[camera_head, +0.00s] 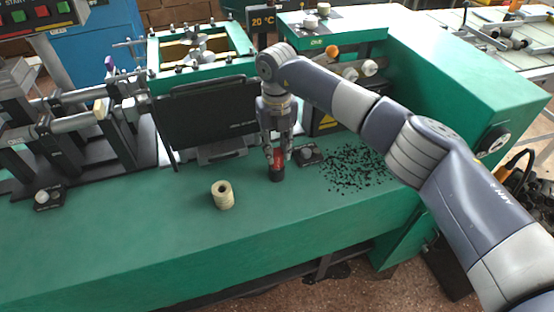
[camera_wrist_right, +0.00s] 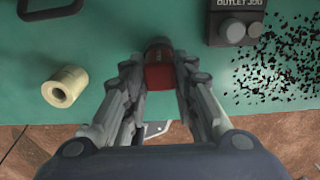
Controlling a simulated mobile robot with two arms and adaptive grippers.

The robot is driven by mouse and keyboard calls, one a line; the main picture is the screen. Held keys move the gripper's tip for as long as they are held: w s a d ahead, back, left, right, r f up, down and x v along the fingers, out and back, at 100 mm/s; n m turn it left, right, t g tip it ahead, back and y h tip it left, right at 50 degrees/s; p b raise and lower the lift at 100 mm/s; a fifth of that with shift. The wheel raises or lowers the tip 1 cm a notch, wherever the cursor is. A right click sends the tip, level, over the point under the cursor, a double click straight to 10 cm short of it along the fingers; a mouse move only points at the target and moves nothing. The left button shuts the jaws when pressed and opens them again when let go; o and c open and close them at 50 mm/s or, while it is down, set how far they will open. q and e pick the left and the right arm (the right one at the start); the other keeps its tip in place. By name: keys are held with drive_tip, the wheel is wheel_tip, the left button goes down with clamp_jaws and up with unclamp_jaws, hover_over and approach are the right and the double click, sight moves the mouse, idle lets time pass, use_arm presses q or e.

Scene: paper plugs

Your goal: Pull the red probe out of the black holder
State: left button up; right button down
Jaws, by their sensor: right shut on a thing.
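The red probe (camera_head: 277,158) stands upright in the small black holder (camera_head: 277,174) on the green machine top. My right gripper (camera_head: 277,153) comes down from above and is shut on the red probe. In the right wrist view the red probe (camera_wrist_right: 159,72) lies between the two fingers of the gripper (camera_wrist_right: 160,80), with the dark holder (camera_wrist_right: 158,43) just beyond it. The probe's lower end is hidden in the holder. My left gripper is not in view.
A black panel (camera_head: 207,115) stands behind. The front green surface is mostly clear.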

drive_tip(key=c, duration=2.2)
unclamp_jaws()
clamp_jaws()
drive_tip(key=shift+r+p, duration=0.4)
drive_tip(key=shift+r, duration=0.4)
drive_tip(key=shift+r+p, duration=1)
drive_tip(key=shift+r, duration=0.9)
drive_tip(key=shift+r+p, duration=0.75)
drive_tip(key=shift+r, duration=0.75)
